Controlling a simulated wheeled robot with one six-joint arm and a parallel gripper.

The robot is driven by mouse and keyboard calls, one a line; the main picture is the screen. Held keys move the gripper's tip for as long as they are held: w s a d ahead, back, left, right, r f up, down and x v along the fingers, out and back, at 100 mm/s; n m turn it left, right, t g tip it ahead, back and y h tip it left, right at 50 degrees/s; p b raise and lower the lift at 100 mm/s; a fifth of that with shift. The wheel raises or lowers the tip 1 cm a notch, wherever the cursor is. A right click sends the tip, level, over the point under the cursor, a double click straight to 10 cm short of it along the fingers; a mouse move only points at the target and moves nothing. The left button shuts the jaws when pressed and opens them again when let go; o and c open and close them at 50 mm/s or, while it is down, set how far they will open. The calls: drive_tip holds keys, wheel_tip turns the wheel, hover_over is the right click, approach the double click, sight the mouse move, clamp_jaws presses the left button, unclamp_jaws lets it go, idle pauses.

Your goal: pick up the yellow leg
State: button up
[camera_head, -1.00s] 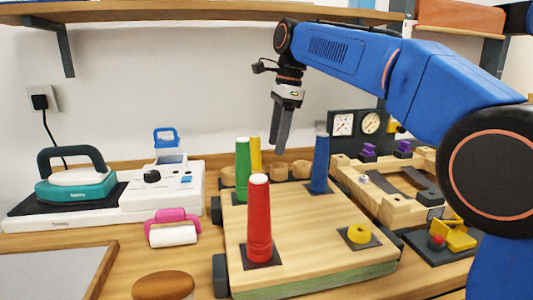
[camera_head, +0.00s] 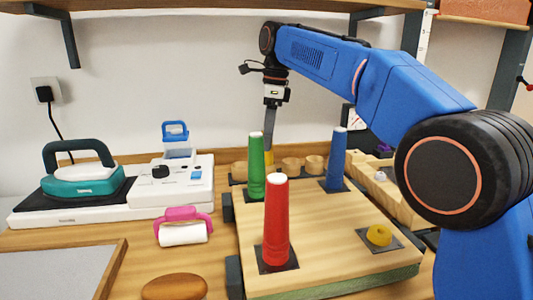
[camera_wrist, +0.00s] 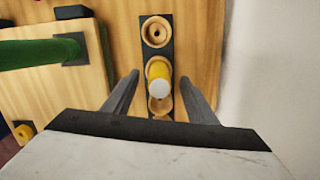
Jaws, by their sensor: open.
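The yellow leg (camera_wrist: 159,76) stands upright in a dark strip with wooden cups, its pale top facing the wrist camera. In the head view the yellow leg (camera_head: 268,160) is mostly hidden behind my gripper and the green leg. My gripper (camera_wrist: 158,79) is open, pointing down, with one finger on each side of the yellow leg in the wrist view. In the head view my gripper (camera_head: 270,145) is above and in front of it. I cannot tell whether the fingers are down at its height.
A green leg (camera_head: 256,165), a red leg (camera_head: 276,220) and a blue leg (camera_head: 336,160) stand on a wooden board (camera_head: 325,225), with a short yellow piece (camera_head: 379,235) at its front right. The wall is close behind the strip.

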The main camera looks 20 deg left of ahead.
drive_tip(key=shift+s+a+f, duration=0.1)
drive_tip(key=shift+a+f, duration=0.1)
drive_tip(key=shift+f, duration=0.75)
drive_tip(key=shift+s+a+f, duration=0.1)
drive_tip(key=shift+a+f, duration=0.05)
drive_tip(key=shift+f, duration=0.8)
drive_tip(key=shift+c, duration=0.3)
drive_tip(key=c, duration=1.1)
drive_tip(key=shift+r, duration=0.1)
drive_tip(key=shift+r, duration=3.45)
drive_tip(key=s+d, duration=0.8)
drive_tip(key=s, duration=0.4)
drive_tip(key=s+d, duration=0.7)
drive_tip(key=s, duration=0.6)
drive_tip(key=s+d, duration=0.8)
drive_tip(key=s, duration=0.5)
drive_tip(key=shift+s+d, duration=0.15)
drive_tip(key=shift+d, duration=0.15)
